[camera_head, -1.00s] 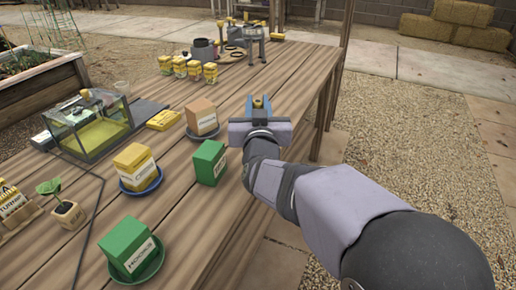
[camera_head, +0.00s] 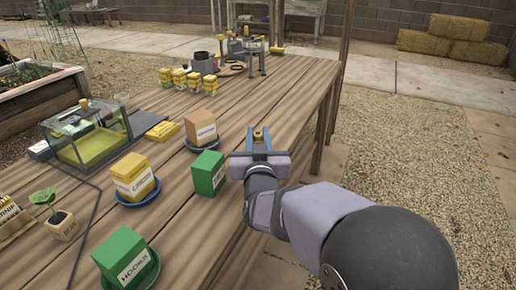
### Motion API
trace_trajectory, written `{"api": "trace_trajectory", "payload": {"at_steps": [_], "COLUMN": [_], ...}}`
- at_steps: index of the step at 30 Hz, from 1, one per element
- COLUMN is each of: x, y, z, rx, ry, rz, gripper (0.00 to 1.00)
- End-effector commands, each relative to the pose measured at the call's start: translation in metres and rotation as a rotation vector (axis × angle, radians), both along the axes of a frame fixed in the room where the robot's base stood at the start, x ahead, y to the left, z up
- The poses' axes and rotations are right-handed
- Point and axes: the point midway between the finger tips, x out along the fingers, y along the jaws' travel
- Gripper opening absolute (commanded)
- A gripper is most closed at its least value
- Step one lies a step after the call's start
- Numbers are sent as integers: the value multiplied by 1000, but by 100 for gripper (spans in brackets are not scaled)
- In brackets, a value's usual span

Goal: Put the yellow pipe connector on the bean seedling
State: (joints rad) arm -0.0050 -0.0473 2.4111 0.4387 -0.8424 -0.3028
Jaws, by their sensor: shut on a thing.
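My gripper (camera_head: 260,138) is over the right side of the wooden table, seen from behind with its blue fingers pointing away. It is shut on the yellow pipe connector (camera_head: 258,134), of which only a small part shows between the fingers. The bean seedling (camera_head: 58,218) stands at the table's left front, a green-leaved sprout in a small tan pot labelled BEAN. The gripper is far to the right of the seedling and apart from it.
Between gripper and seedling stand a green box (camera_head: 207,174), a yellow box (camera_head: 134,178) on a blue saucer, an orange box (camera_head: 201,127) on a saucer and a front green box (camera_head: 124,256). A glass case (camera_head: 88,135) stands at left. Several small yellow packets line the back.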

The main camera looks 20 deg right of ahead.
Motion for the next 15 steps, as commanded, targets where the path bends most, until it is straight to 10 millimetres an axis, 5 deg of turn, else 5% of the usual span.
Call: {"api": "trace_trajectory", "payload": {"at_steps": [6, 15], "x": [0, 0], "y": [0, 0], "z": [-31, -33], "rx": [-1, 0], "ry": [3, -1], "rz": [0, 0], "gripper": [0, 0]}}
